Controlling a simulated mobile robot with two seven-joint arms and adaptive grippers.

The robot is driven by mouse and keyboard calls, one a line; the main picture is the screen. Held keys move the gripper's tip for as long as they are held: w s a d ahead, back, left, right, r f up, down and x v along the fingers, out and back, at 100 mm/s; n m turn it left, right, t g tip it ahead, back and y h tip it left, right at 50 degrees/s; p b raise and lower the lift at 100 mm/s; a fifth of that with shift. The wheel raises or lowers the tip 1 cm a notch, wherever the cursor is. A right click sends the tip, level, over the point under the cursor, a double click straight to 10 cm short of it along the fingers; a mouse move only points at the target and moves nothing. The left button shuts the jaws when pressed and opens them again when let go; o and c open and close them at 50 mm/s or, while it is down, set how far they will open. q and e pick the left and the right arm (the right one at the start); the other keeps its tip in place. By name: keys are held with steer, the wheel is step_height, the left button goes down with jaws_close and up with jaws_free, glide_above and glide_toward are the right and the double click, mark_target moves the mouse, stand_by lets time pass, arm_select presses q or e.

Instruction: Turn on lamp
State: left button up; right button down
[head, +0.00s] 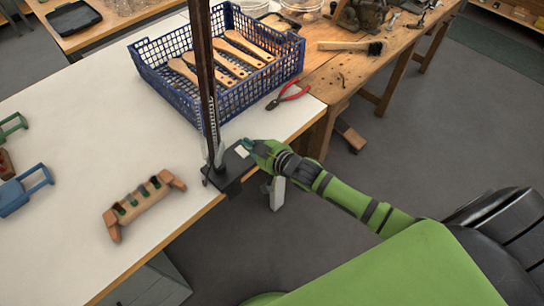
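A dark upright post (205,75) stands on a small black base (232,172) at the table's front edge; it appears to be the lamp, and its top is cut off by the picture. A small pale patch (242,152) shows on the base. No glow can be seen. My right gripper (246,146) reaches in from the lower right, its tip close beside the base and the pale patch. I cannot tell whether it touches, and its fingers are too small to read. My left gripper is not in view.
A blue crate (150,72) with wooden brush handles stands behind the post. Red pliers (288,96) lie to its right. A wooden holder (144,205) with green slots lies front left. A blue part (25,190) sits further left. The white table (70,145) has clear room between.

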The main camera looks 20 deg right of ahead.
steer(key=s+d+b, duration=0.1)
steer(key=s+d, duration=0.2)
steer(key=s, duration=0.5)
steer(key=shift+s+r, duration=0.15)
steer(key=shift+s, duration=0.15)
steer(key=shift+d, duration=0.1)
steer(key=s+d+f+m+g+h, duration=0.1)
steer(key=s+d+f+g+h, duration=0.25)
steer(key=f, duration=0.85)
steer(key=s+d+f+m+g+h, duration=0.15)
steer(key=s+d+f, duration=0.35)
steer(key=f, duration=0.8)
steer(key=s+a+f+g, duration=0.2)
steer(key=s+f, duration=0.3)
steer(key=s, duration=0.4)
steer(key=s+a+f+g, duration=0.2)
steer(key=s+f, duration=0.3)
steer(key=s, duration=0.5)
steer(key=s+a+f+g, duration=0.2)
steer(key=s+f, duration=0.3)
steer(key=s, duration=0.5)
steer(key=shift+f+n+g, duration=0.35)
steer(key=shift+n+g, duration=0.1)
steer(key=shift+g, duration=0.15)
